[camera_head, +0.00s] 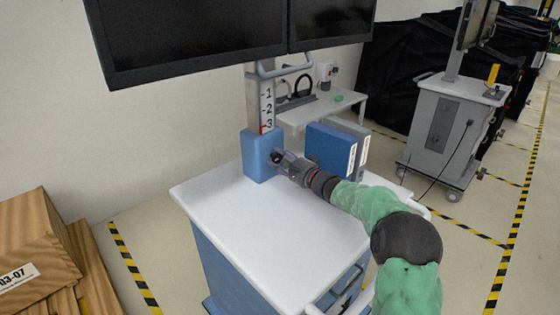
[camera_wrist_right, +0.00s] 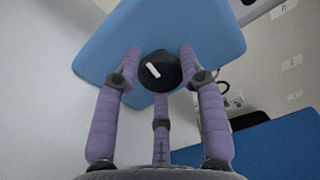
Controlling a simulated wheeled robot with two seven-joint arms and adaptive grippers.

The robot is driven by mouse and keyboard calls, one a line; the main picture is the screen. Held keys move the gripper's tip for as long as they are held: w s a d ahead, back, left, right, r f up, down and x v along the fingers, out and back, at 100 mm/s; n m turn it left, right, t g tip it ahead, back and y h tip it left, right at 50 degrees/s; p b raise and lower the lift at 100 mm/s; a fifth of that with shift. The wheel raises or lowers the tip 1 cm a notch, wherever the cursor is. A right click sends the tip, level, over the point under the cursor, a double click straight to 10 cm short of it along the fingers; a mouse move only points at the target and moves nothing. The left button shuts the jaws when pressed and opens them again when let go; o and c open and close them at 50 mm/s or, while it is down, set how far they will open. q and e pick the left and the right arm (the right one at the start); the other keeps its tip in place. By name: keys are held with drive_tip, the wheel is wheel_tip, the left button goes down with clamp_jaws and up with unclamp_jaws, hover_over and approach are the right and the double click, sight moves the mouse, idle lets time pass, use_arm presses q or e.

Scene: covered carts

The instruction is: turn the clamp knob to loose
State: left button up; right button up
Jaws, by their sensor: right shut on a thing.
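The clamp knob (camera_wrist_right: 160,72) is round and black with a white bar on its face, tilted in the right wrist view. It sits on the blue clamp block (camera_head: 256,155) at the foot of the post, also seen in the wrist view (camera_wrist_right: 205,28). My right gripper (camera_head: 280,158) reaches the block from the right. In the wrist view its purple fingers (camera_wrist_right: 160,62) surround the knob and are shut on it. The post carries a scale (camera_head: 266,105) marked 1, 2, 3, with a red mark near 3. My left gripper is not in view.
The white cart top (camera_head: 270,220) is mostly clear. Blue and grey binders (camera_head: 330,148) stand close behind my right wrist. Dark monitors (camera_head: 190,40) hang above the post.

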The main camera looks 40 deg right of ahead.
drive_tip(key=n, duration=0.7)
drive_tip(key=shift+a, duration=0.2)
drive_tip(key=shift+f+n, duration=0.1)
drive_tip(key=shift+n, duration=0.3)
drive_tip(key=shift+f, duration=0.1)
drive_tip(key=shift+a+f, duration=0.1)
drive_tip(key=shift+f, duration=0.05)
drive_tip(key=o, duration=1.1)
drive_tip(key=shift+o, duration=0.2)
drive_tip(key=shift+a, duration=0.1)
drive_tip(key=shift+d, duration=0.2)
